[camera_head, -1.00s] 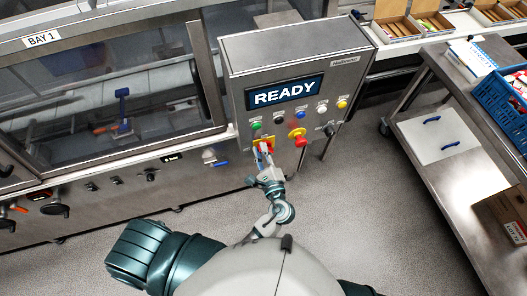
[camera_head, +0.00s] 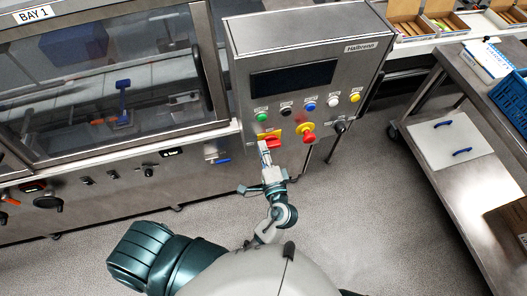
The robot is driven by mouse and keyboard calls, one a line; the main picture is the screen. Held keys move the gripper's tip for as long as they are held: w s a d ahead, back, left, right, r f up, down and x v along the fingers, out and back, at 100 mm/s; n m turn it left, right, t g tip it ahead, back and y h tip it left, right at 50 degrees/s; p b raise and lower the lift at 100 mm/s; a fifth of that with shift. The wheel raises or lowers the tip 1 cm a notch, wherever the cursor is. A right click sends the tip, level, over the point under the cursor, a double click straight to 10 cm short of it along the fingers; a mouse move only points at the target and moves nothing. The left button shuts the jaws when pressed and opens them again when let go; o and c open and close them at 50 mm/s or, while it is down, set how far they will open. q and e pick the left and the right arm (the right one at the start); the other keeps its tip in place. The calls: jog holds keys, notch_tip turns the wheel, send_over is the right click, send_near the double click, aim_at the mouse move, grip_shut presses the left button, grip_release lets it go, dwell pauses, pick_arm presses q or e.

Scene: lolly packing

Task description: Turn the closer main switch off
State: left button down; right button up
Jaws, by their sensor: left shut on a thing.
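The closer main switch (camera_head: 274,142) is a red handle on a yellow plate, low on the left side of the control box front. The handle looks turned to lie crosswise. My left gripper (camera_head: 265,150) is at the switch from below, shut on its red handle; the fingers hide part of it. The display (camera_head: 293,79) above is dark. My right gripper is not in view.
The steel control box (camera_head: 307,40) also carries a red emergency button (camera_head: 308,138), a black knob (camera_head: 340,127) and several coloured push buttons. A glazed machine (camera_head: 120,90) stands at left, a steel trolley (camera_head: 440,140) at right. Open floor lies between.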

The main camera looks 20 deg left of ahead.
pick_arm(q)
jog(key=shift+f+n, duration=0.2)
jog(key=shift+n, duration=0.1)
jog(key=c, duration=1)
grip_release()
jog(key=shift+c, duration=0.2)
jog(key=shift+w, duration=0.15)
